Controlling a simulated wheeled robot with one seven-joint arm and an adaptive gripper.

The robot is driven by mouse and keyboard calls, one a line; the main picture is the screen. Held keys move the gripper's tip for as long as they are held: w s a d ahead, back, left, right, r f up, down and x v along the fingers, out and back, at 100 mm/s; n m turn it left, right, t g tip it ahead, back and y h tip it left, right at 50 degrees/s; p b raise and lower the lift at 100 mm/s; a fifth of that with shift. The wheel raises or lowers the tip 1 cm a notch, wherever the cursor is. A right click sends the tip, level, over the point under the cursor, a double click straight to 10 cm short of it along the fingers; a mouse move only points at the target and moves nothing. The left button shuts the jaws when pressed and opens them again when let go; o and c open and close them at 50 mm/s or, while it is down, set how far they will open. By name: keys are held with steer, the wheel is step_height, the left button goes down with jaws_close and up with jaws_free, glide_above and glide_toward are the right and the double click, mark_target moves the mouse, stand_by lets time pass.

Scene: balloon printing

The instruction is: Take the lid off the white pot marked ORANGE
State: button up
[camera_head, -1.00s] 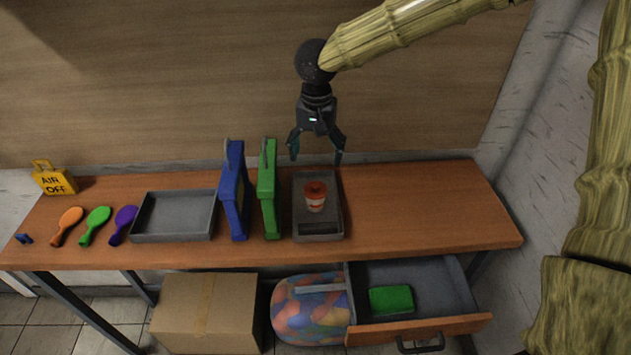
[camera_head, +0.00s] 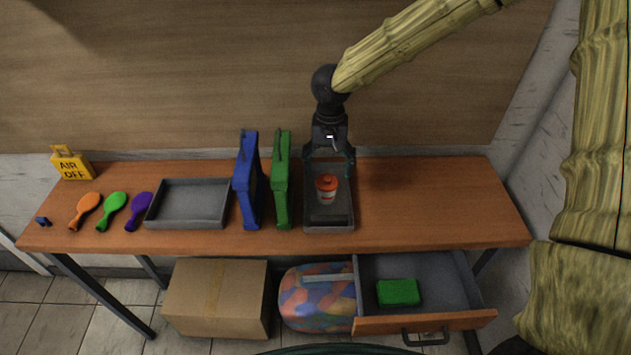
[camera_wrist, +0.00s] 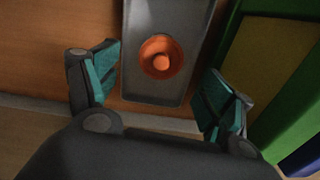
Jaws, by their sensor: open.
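The white pot (camera_head: 327,194) stands upright in a grey tray on the table. Its orange-red lid (camera_head: 327,180) is on it; the label is too small to read. In the wrist view the lid (camera_wrist: 161,57) shows from above as a round disc with a central knob. My gripper (camera_head: 330,165) is open and empty, pointing down, above and just behind the pot in the head view. In the wrist view the fingers (camera_wrist: 158,92) are spread wide, with the lid beyond and between them, not touched.
The grey tray (camera_head: 341,222) holds the pot. A green frame (camera_head: 281,190) and a blue frame (camera_head: 246,190) stand upright close to its left. The tabletop (camera_head: 430,200) at right is clear. An open drawer (camera_head: 425,322) juts out below.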

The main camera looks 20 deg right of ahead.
mark_target(327, 177)
steer(key=shift+w+f+p, duration=0.1)
steer(key=shift+f+p, duration=0.4)
steer(key=shift+f, duration=1.55)
steer(key=shift+a, duration=0.1)
steer(key=c, duration=0.7)
steer(key=shift+c, duration=0.2)
